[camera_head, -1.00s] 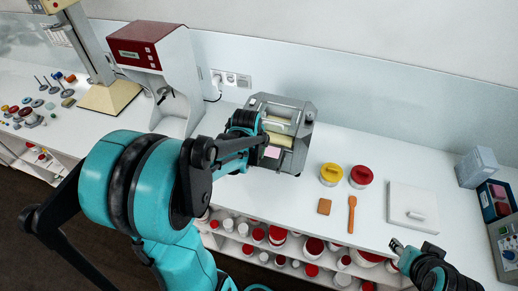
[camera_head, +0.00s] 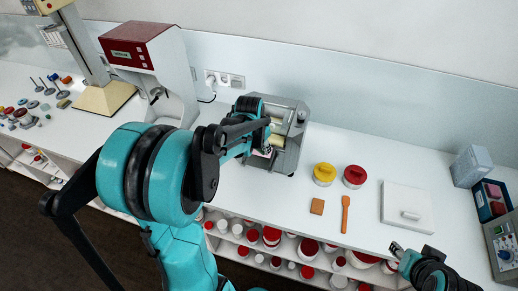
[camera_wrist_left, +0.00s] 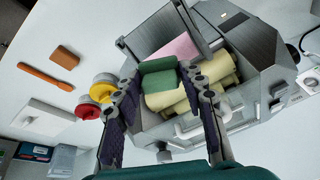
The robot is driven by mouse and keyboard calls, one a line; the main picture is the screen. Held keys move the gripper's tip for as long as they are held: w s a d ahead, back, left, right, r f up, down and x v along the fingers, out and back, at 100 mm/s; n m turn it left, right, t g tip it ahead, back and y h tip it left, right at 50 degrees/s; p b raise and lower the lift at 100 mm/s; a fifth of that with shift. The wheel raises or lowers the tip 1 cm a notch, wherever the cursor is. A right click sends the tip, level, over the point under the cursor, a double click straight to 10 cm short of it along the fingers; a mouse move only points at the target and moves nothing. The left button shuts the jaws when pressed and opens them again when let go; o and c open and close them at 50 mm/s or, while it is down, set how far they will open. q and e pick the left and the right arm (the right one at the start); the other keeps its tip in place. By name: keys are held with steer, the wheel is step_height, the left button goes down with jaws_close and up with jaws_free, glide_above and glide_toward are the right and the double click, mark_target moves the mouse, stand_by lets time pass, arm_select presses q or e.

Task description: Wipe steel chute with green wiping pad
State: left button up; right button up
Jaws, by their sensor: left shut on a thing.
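My left gripper (camera_wrist_left: 158,72) is shut on the green wiping pad (camera_wrist_left: 160,82), with one finger on each side of it. In the head view the left gripper (camera_head: 266,149) is at the front of the grey roller mill (camera_head: 288,153) and hides the pad. The steel chute (camera_wrist_left: 133,48) has a raised side wall and a pink patch (camera_wrist_left: 180,47) on it. The pad covers one edge of the pink patch, between it and the cream rollers (camera_wrist_left: 216,68); whether it presses on the steel is unclear. My right gripper (camera_head: 398,249) is low at the right, too small to read.
Yellow-lidded (camera_head: 324,174) and red-lidded (camera_head: 355,176) jars, an orange-brown block (camera_head: 317,206), an orange spatula (camera_head: 345,213) and a white board (camera_head: 407,207) stand right of the mill. A red-topped machine (camera_head: 150,75) is at its left. The counter front between is clear.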

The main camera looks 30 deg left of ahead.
mark_target(263, 163)
arm_select(q)
steer(key=n, duration=0.3)
steer(key=w+n, duration=0.1)
steer(key=shift+d+f+n+t+y, duration=0.15)
steer(key=shift+d+n+t+y, duration=0.15)
steer(key=shift+d+t, duration=0.1)
steer(key=shift+b+x, duration=1.6)
steer(key=shift+x, duration=0.35)
steer(key=shift+s+f, duration=0.15)
steer(key=shift+f, duration=0.15)
steer(key=shift+s+d+f+b, duration=0.15)
steer(key=shift+s+f+b, duration=0.1)
steer(key=shift+s, duration=0.4)
steer(key=shift+s+d+f+b, duration=0.15)
steer(key=shift+s+f+b, duration=0.1)
steer(key=shift+s, duration=0.4)
steer(key=shift+s+d+f+b, duration=0.15)
steer(key=shift+s+f, duration=0.05)
steer(key=shift+s, duration=0.45)
arm_select(e)
steer(key=shift+w+d+f, duration=0.1)
steer(key=shift+d+f, duration=0.15)
steer(key=shift+f, duration=0.95)
steer(key=shift+d+f, duration=0.2)
steer(key=shift+f, duration=0.95)
arm_select(q)
steer(key=shift+w+f+b, duration=0.2)
steer(key=shift+f+b, duration=0.25)
arm_select(e)
steer(key=shift+f, duration=0.4)
